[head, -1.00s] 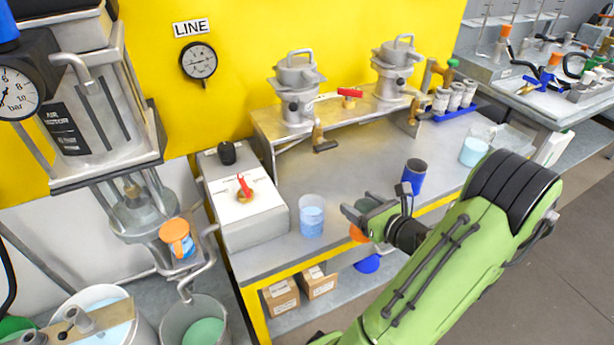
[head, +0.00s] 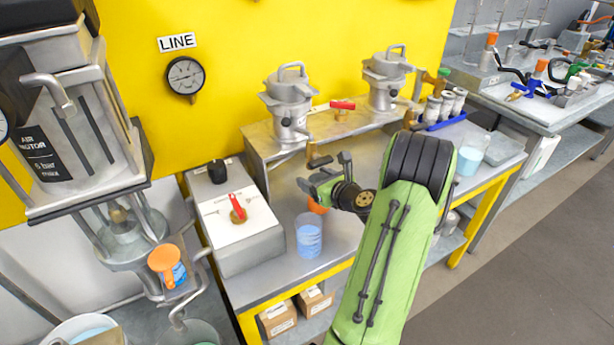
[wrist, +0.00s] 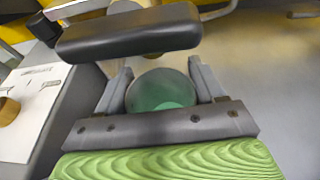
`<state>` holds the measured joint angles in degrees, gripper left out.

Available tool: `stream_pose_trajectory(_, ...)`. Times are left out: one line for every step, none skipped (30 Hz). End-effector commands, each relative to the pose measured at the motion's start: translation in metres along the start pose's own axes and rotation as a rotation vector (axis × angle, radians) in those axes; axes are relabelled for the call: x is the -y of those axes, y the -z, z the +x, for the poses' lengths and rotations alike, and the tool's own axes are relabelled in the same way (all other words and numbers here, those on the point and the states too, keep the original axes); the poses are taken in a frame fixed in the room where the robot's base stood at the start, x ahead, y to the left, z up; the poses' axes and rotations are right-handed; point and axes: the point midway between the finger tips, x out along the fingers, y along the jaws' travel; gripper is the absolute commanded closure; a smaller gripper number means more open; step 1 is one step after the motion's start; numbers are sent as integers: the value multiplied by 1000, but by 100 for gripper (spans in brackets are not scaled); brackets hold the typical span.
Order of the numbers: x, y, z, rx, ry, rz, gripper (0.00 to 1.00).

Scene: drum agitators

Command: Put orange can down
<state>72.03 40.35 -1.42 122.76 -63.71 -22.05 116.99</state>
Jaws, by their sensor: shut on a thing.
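My gripper (head: 322,182) is shut on the orange can (head: 318,207), over the grey bench near its middle. In the head view only a small part of the can's orange side shows below the jaws; my gripper hides the rest. In the wrist view my gripper (wrist: 162,88) has a finger on each side of the can, whose round, dark green top (wrist: 162,92) shows between them. I cannot tell whether the can's base touches the bench top (head: 285,190).
A beaker of blue liquid (head: 309,238) stands just left of and nearer than the can. A control box (head: 237,225) with a red-handled knob is further left. Two metal pots (head: 289,105) (head: 386,80) stand on a raised shelf behind.

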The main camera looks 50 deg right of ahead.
Motion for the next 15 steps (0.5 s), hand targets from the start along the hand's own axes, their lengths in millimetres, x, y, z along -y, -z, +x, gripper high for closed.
stream_pose_trajectory(-1, -2, 5, 2, -2, -1, 69)
stream_pose_trajectory(-1, -3, 8, 3, -3, -2, 69)
stream_pose_trajectory(-1, -5, 12, 4, -3, -2, 69)
stream_pose_trajectory(-1, -5, 16, 2, -3, -3, 69)
stream_pose_trajectory(-1, -6, 20, 2, -4, -2, 69)
stream_pose_trajectory(-1, -8, 24, 1, -3, -3, 69)
stream_pose_trajectory(-1, -8, 27, 2, -3, -1, 69)
stream_pose_trajectory(-1, -10, 30, 2, -4, -2, 69)
stream_pose_trajectory(-1, -11, 34, 2, -3, -1, 69)
stream_pose_trajectory(-1, -12, 37, 2, -2, -1, 69)
stream_pose_trajectory(-1, -13, 39, 4, -2, -1, 69)
stream_pose_trajectory(-1, -7, 41, 2, -1, 2, 69)
stream_pose_trajectory(-1, -4, 42, 1, -1, 3, 69)
stream_pose_trajectory(-1, -1, 42, 1, -1, 2, 69)
stream_pose_trajectory(0, 1, 43, 1, -1, 2, 69)
